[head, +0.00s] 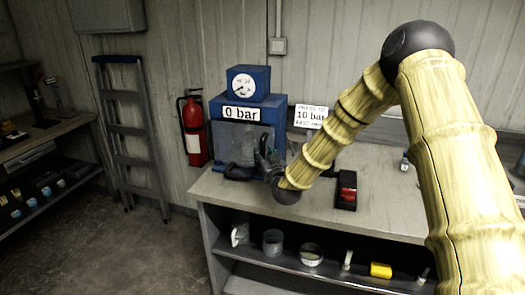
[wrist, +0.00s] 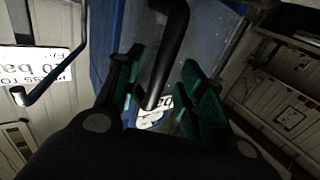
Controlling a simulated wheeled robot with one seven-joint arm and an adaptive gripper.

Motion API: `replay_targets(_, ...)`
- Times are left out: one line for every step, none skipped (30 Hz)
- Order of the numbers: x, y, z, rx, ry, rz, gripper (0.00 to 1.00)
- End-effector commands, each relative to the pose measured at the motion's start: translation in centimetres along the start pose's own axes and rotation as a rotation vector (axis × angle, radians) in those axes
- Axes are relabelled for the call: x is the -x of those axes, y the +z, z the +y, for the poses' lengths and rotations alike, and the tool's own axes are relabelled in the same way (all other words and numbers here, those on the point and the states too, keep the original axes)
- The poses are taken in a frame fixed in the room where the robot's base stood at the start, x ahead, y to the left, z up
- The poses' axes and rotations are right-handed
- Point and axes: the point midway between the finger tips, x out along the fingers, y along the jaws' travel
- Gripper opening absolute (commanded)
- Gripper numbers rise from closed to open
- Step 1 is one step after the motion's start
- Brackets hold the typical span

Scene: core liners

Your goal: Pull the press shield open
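The blue press (head: 278,115) stands on the left end of the workbench, with a round gauge (head: 244,85) on top and a "0 bar" label on its front. Its translucent shield (head: 233,145) covers the front below the label. My gripper (head: 264,158) is in front of the shield's right side and hides part of it. In the wrist view my gripper (wrist: 163,80) is open, with green pads on its fingers. A black bar handle (wrist: 168,55) runs between the two fingers, in front of the bluish panel. I see gaps beside it and cannot tell any contact.
A red and black box (head: 346,190) sits on the workbench (head: 385,185) right of my gripper. A "10 bar" sign (head: 311,116) is behind. A red fire extinguisher (head: 194,130) and a ladder (head: 125,130) stand left. Several small items lie on the shelf below. The floor in front is clear.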

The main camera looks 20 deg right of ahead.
Motion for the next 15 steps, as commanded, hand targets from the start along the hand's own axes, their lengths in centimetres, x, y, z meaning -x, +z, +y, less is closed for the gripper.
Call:
replay_targets(-0.6, -0.1, 0.0, 0.000, 0.000, 0.001, 0.39)
replay_targets(-0.9, -0.1, 0.0, 0.000, 0.000, 0.000, 0.39)
replay_targets(-1.2, -0.1, 0.0, 0.000, 0.000, -0.001, 0.39)
replay_targets(-1.5, -0.1, 0.0, 0.000, 0.000, -0.001, 0.39)
replay_targets(-1.7, -0.1, 0.0, 0.000, 0.000, 0.000, 0.39)
replay_targets(-1.9, -0.1, 0.0, -0.001, 0.000, 0.000, 0.39)
replay_targets(-2.0, -0.1, 0.0, -0.001, 0.000, 0.000, 0.39)
replay_targets(-2.1, 0.0, 0.0, -0.001, 0.000, 0.000, 0.39)
replay_targets(-2.2, 0.0, 0.0, -0.001, 0.000, 0.000, 0.39)
replay_targets(-2.2, 0.0, 0.0, -0.001, 0.000, 0.000, 0.39)
replay_targets(-2.2, 0.0, 0.0, -0.001, 0.000, 0.000, 0.39)
replay_targets(-2.3, 0.0, 0.0, -0.001, 0.000, 0.000, 0.39)
replay_targets(-2.3, 0.0, 0.0, -0.001, 0.000, 0.000, 0.39)
replay_targets(-2.3, 0.0, 0.0, -0.001, 0.000, 0.000, 0.39)
replay_targets(-2.2, 0.0, 0.0, -0.001, 0.000, 0.000, 0.39)
